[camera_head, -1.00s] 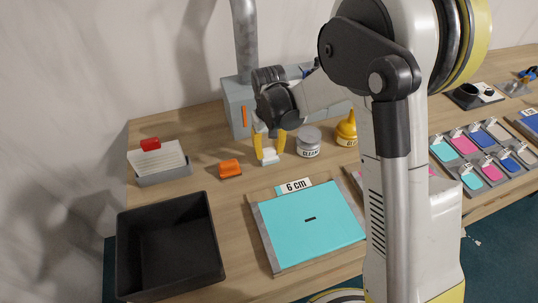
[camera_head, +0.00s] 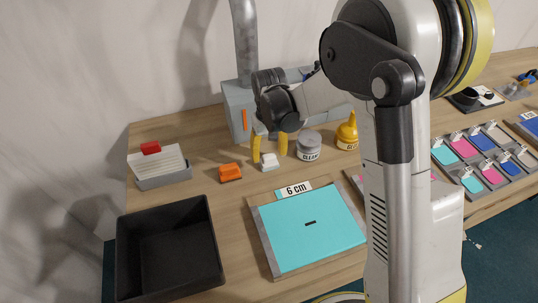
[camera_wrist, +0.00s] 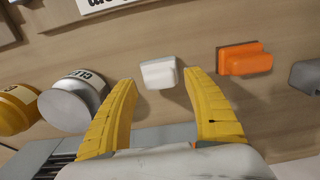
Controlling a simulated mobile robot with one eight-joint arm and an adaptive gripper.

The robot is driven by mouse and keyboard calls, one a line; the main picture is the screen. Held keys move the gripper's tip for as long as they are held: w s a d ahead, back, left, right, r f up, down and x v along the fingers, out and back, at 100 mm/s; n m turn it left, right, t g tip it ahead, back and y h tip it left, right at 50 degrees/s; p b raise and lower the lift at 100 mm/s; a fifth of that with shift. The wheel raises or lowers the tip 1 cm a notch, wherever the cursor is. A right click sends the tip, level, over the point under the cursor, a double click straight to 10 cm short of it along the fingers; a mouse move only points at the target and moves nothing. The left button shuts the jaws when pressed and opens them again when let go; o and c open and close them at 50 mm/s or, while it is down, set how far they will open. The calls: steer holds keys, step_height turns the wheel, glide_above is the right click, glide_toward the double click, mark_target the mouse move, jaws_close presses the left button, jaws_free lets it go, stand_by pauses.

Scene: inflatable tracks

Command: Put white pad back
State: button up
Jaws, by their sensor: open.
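The white pad (camera_head: 269,162) is a small white block lying on the wooden table, between the orange block and the grey CLEAN jar. It also shows in the wrist view (camera_wrist: 159,73), just beyond and between my fingertips. My gripper (camera_head: 270,152) has yellow fingers, spread open and empty. In the wrist view my gripper (camera_wrist: 164,78) has a finger on each side of the pad's near end, with gaps to both. The fingers do not touch the pad.
An orange block (camera_head: 230,172) lies left of the pad, and the CLEAN jar (camera_head: 309,145) and a yellow bottle (camera_head: 347,132) stand right. A cyan sheet (camera_head: 312,227) on a grey board, a black bin (camera_head: 167,247) and a card holder (camera_head: 160,167) are also on the table.

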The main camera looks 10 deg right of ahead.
mark_target(269, 156)
step_height(269, 156, up, 11)
steer(key=p, duration=0.3)
steer(key=s+d+r+m+t, duration=0.1)
steer(key=s+d+r+t, duration=0.3)
steer(key=s+d+r, duration=0.5)
steer(key=s+d+r+m+t, duration=0.1)
steer(key=s+d+r+t, duration=0.1)
steer(key=s, duration=1)
steer(key=shift+d+t, duration=0.25)
steer(key=shift+t, duration=0.35)
steer(key=shift+w, duration=0.1)
